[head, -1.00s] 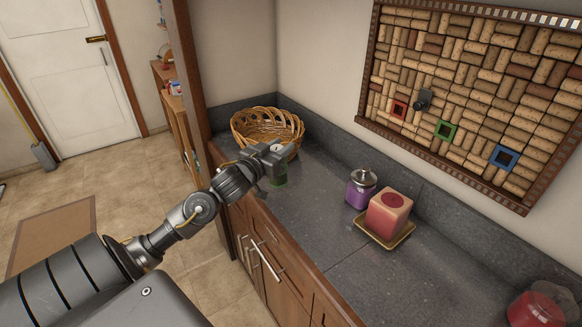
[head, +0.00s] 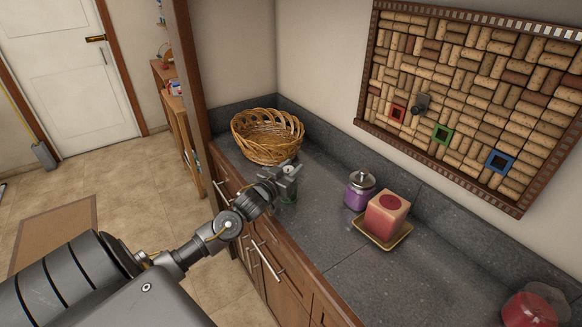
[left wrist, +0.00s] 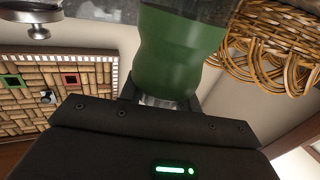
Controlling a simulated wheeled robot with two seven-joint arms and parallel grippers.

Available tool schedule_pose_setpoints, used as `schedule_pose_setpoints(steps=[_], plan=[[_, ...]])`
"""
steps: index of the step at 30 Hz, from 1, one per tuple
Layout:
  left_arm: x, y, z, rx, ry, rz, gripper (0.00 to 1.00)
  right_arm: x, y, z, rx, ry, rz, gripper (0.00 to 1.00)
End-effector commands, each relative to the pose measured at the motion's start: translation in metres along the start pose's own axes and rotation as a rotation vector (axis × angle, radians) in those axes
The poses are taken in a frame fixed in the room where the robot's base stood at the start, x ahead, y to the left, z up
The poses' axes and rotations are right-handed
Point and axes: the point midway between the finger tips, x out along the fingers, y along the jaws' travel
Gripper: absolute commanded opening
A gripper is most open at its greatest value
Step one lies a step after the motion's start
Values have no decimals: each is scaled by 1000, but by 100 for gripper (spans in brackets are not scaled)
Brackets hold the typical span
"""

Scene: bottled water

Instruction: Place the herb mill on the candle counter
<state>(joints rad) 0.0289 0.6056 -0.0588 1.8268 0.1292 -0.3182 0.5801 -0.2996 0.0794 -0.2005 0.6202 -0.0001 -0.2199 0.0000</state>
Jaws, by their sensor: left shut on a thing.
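The herb mill (head: 289,192) is a small green jar-like thing, mostly hidden behind my left gripper (head: 287,178) in the head view. My left gripper is shut on it at the counter's left part, in front of the wicker basket. In the left wrist view the green mill (left wrist: 180,45) fills the top middle, close to the gripper body. The dark stone candle counter (head: 335,205) holds a red-pink square candle (head: 386,214) on a gold dish, to the right of the mill. I cannot tell whether the mill touches the counter. My right gripper is not in view.
A wicker basket (head: 266,138) stands at the counter's far end. A purple jar (head: 359,191) with a metal lid stands beside the candle. A red jar (head: 530,308) is at the lower right. Bare counter lies between mill and candle. A cork board (head: 470,90) hangs behind.

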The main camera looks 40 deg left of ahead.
Motion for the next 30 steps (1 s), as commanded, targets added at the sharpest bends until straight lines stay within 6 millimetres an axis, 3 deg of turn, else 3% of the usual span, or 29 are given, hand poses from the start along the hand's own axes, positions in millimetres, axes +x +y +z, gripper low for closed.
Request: schedule_pose_setpoints(steps=[5,6,10,20,25,30], plan=[[0,0,1,0,1,0,0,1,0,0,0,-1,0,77],[0,0,1,0,0,0,37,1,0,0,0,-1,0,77],[0,0,1,0,0,0,54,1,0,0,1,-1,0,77],[-1,0,0,0,0,0,55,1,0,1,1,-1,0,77],[-23,0,3,0,0,1,55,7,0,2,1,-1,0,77],[-60,0,4,0,-1,2,55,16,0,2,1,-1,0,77]])
